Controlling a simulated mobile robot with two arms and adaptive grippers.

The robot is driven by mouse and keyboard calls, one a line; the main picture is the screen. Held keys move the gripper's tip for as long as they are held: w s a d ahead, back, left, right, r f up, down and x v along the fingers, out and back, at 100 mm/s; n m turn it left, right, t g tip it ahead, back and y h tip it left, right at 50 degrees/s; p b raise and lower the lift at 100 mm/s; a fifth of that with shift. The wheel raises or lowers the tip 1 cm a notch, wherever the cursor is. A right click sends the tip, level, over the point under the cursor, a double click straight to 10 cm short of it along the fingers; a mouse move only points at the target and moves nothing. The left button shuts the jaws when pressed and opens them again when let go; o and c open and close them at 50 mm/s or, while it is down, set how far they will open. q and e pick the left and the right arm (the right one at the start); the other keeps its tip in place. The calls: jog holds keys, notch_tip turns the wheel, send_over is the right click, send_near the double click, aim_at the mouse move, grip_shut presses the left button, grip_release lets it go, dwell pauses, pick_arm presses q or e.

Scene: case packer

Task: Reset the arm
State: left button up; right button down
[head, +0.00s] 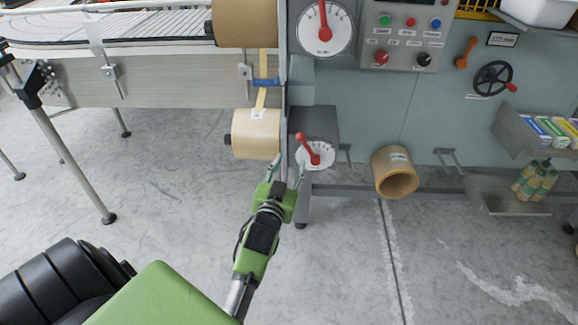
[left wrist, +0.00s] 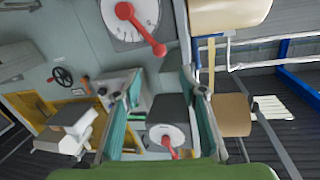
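A small white dial (head: 318,160) with a red lever (head: 308,147) sits on a grey box (head: 322,122) at the machine's lower left corner. A larger dial (head: 338,39) with a red lever (head: 323,18) is above it. My left gripper (head: 285,176) is open and empty, just left of and below the small dial in the head view. In the left wrist view the small dial (left wrist: 157,132) and its lever (left wrist: 168,146) show between the spread fingers (left wrist: 160,85). I cannot tell the exact distance to the lever. My right gripper is out of view.
Tape rolls (head: 245,22) and (head: 257,140) hang left of the dials. A conveyor (head: 150,80) is at the left. A control panel (head: 408,35), handwheel (head: 492,79), brown tube (head: 396,182) and shelf (head: 510,205) are to the right. Floor is clear below.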

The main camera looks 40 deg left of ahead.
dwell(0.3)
pick_arm(q)
jog(key=s+d+f+m+g+h, duration=0.15)
jog(key=s+d+f, duration=0.25)
jog(key=f, duration=0.7)
jog(key=s+d+f+g+h, duration=0.2)
jog(key=s+d+f+g, duration=0.15)
jog(key=f, duration=0.85)
jog(key=s+d+f+m+g+h, duration=0.1)
jog(key=s+d+f+h, duration=0.3)
jog(key=f, duration=0.7)
jog(key=s+d+f+m+g+y, duration=0.1)
jog(key=s+d+f+g, duration=0.15)
jog(key=s+f, duration=0.65)
jog(key=s+d+f+m+g, duration=0.1)
jog(key=s+f+g, duration=0.2)
jog(key=s+f, duration=0.55)
jog(key=s+f+g, duration=0.2)
jog(key=s, duration=0.8)
jog(key=s+a+f+g, duration=0.1)
jog(key=s+f, duration=0.1)
jog(key=s, duration=0.8)
jog(key=shift+s+a+g, duration=0.2)
jog(key=shift+s+g, duration=0.15)
jog(key=shift+s, duration=0.05)
jog(key=shift+f, duration=0.1)
